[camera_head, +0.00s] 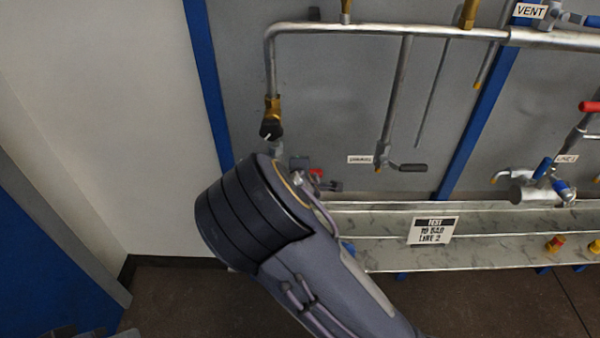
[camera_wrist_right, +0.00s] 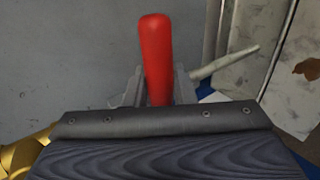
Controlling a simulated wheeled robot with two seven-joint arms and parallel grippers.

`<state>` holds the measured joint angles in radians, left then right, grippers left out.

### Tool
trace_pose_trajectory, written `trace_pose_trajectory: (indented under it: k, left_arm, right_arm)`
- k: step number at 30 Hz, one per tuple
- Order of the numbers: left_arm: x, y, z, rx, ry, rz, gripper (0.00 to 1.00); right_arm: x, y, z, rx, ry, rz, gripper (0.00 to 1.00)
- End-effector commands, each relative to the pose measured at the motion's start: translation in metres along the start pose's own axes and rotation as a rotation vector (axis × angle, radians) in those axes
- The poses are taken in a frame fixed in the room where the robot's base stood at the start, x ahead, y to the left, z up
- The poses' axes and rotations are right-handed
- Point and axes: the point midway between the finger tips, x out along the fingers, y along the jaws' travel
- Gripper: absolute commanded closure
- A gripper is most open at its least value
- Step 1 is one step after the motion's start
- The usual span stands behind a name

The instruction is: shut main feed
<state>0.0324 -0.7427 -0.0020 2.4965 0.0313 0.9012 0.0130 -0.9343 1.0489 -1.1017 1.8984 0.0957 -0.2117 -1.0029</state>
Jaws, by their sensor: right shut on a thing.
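In the right wrist view a red lever handle (camera_wrist_right: 156,55) stands upright between the two grey fingers of my right gripper (camera_wrist_right: 158,92), which is shut on it. The handle's lower end is hidden behind the gripper body. In the head view my right arm comes up from the bottom and hides most of the gripper; a small red part (camera_head: 316,173) shows just beyond the wrist. No main feed label is readable in either view. My left gripper is not in view.
A steel pipe (camera_head: 400,29) runs along the grey panel, with a black-handled valve (camera_head: 408,167) hanging from it. A red-handled valve (camera_head: 589,106) and a blue-handled valve (camera_head: 542,168) are at the right. A sign (camera_head: 433,230) reading "TEST 10 BAR LINE 2" fronts the ledge (camera_head: 375,254).

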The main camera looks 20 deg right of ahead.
Motion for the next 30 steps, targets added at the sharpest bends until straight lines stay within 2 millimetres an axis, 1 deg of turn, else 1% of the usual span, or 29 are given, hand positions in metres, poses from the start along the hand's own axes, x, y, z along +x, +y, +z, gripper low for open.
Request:
trace_pose_trajectory:
  k: [6, 7, 11, 12, 19, 22, 26, 30]
  left_arm:
    - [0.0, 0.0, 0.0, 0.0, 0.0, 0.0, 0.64]
    - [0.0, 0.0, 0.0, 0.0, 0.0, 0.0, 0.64]
    - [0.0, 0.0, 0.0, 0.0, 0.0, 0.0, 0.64]
    - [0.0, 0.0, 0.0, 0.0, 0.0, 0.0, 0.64]
    - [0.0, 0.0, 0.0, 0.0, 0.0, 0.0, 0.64]
    - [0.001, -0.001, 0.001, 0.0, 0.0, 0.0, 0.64]
    - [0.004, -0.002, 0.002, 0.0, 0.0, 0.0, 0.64]
    - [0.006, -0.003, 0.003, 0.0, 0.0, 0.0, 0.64]
  right_arm:
    - [0.0, 0.002, -0.001, -0.002, 0.002, 0.004, 1.0]
    - [0.0, 0.002, -0.001, -0.002, 0.002, 0.004, 0.76]
    - [0.0, 0.001, -0.001, -0.001, 0.002, 0.003, 0.59]
    - [0.0, 0.001, 0.0, -0.001, 0.002, 0.003, 0.57]
    - [-0.001, 0.001, 0.0, 0.0, 0.001, 0.002, 0.57]
    - [-0.006, 0.001, -0.001, -0.001, 0.002, 0.003, 0.57]
    - [-0.025, 0.0, -0.002, 0.0, 0.005, 0.004, 0.57]
    - [-0.05, 0.0, -0.002, -0.001, 0.006, 0.004, 0.57]
